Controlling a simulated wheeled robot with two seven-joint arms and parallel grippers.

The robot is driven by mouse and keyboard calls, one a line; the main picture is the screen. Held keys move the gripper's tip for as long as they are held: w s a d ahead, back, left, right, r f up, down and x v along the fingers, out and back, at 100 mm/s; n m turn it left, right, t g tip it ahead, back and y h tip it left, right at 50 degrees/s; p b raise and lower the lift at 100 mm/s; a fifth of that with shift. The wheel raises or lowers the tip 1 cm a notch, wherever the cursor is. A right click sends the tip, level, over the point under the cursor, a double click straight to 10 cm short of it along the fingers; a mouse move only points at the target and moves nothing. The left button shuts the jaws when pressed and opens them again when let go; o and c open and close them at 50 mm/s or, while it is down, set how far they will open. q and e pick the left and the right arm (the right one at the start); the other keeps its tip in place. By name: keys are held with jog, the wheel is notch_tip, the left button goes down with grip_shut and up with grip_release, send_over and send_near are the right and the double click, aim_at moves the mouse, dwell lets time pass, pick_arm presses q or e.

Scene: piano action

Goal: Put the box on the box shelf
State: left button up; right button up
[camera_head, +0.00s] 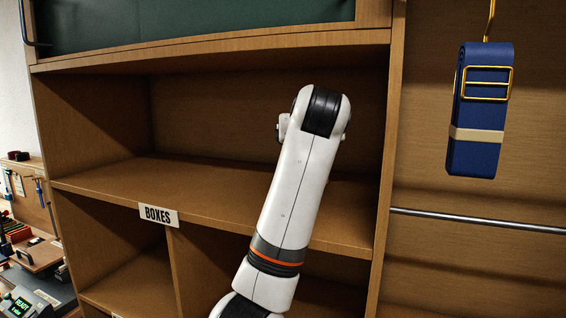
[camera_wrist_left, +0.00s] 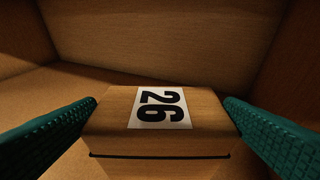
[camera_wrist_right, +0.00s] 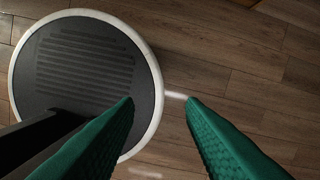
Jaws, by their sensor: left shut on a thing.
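The box (camera_wrist_left: 205,104) is wooden with a white label reading 26. In the left wrist view it sits between the green fingers of my left gripper (camera_wrist_left: 161,104), which is shut on its sides. Wooden walls and a wooden surface surround it there. The box shelf (camera_head: 105,178) is a wide wooden board with a "BOXES" label on its front edge. My white arm reaches up across this shelf in the head view; its gripper and the box are hidden there. My right gripper (camera_wrist_right: 160,100) is open and empty above the floor.
The visible part of the shelf is bare. An upright side panel (camera_head: 388,150) bounds it on the right. A blue strap (camera_head: 475,120) hangs from a hook above a metal rail (camera_head: 480,220). Lower compartments lie below the shelf. A workbench with tools stands at the far left.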

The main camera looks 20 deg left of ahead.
pick_arm(q)
jog(key=shift+f, duration=0.85)
jog(key=shift+w+a+f+p, duration=0.1)
jog(key=shift+w+f+p, duration=0.1)
jog(key=shift+f, duration=0.2)
jog(key=shift+w+a+f+p, duration=0.1)
jog(key=shift+f+p, duration=0.1)
jog(key=shift+f, duration=0.2)
notch_tip(320, 180, down, 2)
jog(key=shift+w+f, duration=0.1)
jog(key=shift+f, duration=0.1)
jog(key=shift+s+r, duration=0.1)
jog(key=shift+s, duration=0.1)
jog(key=o, duration=1)
jog(key=shift+f, duration=0.25)
jog(key=shift+o, duration=0.7)
jog(key=shift+w, duration=0.1)
jog(key=shift+r, duration=0.25)
jog(key=b+v, duration=0.4)
jog(key=v, duration=0.8)
pick_arm(e)
jog(key=f, duration=0.3)
jog(key=shift+s+d, duration=0.2)
jog(key=shift+d, duration=0.1)
pick_arm(q)
jog(key=shift+f, duration=0.15)
